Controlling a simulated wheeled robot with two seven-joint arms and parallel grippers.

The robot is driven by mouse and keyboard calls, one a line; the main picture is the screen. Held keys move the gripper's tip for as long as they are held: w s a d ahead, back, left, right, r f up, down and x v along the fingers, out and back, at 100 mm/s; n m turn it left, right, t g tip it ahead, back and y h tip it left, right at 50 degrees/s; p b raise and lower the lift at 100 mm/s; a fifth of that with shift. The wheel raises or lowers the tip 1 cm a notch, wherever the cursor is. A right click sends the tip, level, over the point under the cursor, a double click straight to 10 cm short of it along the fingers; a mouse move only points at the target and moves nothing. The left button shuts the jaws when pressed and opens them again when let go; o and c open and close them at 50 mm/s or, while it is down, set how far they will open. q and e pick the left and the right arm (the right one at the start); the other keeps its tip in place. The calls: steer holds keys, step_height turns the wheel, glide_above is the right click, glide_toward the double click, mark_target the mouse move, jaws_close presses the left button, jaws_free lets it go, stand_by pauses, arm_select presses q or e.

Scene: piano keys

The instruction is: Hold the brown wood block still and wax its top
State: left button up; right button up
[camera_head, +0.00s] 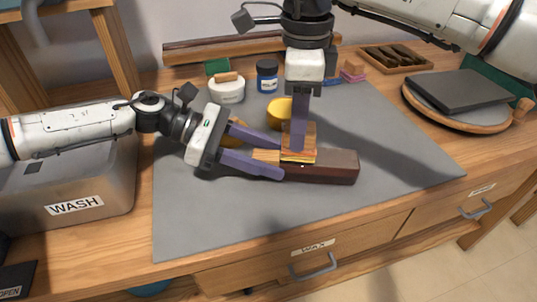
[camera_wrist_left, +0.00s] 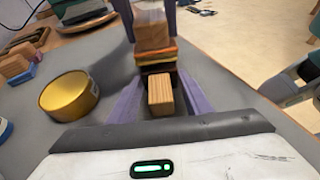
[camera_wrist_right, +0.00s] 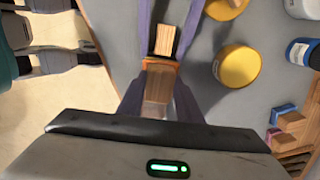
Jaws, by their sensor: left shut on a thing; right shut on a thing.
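The dark brown wood block (camera_head: 335,167) lies flat on the grey mat, with a pale wood piece (camera_head: 265,156) at its left end. My left gripper (camera_head: 281,157) is shut around that end. The pale piece also shows between its fingers in the left wrist view (camera_wrist_left: 161,95). My right gripper (camera_head: 299,143) points down and is shut on a wood-backed applicator (camera_head: 298,156) with yellow-orange layers underneath. The applicator is over the block's left part and appears to touch its top; exact contact is hidden. It also shows in the right wrist view (camera_wrist_right: 159,82).
A gold tin (camera_head: 279,112) stands just behind the block, with another gold round thing (camera_wrist_right: 225,8) nearby. A white jar (camera_head: 227,91) and blue jar (camera_head: 267,76) stand farther back. A metal WASH basin (camera_head: 75,185) is left. The mat's front and right (camera_head: 400,190) are clear.

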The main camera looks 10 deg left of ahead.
mark_target(314, 128)
steer(key=shift+f, duration=0.6)
stand_by(0.6)
steer(key=shift+d, duration=0.2)
steer(key=shift+d+r, duration=0.15)
steer(key=shift+d, duration=4.5)
steer(key=shift+a+f, duration=0.15)
steer(key=shift+a, duration=2.3)
steer(key=shift+a+f, duration=0.1)
steer(key=shift+a, duration=2.35)
steer(key=shift+d+r, duration=0.15)
steer(key=shift+d, duration=4.7)
steer(key=shift+a, duration=3.4)
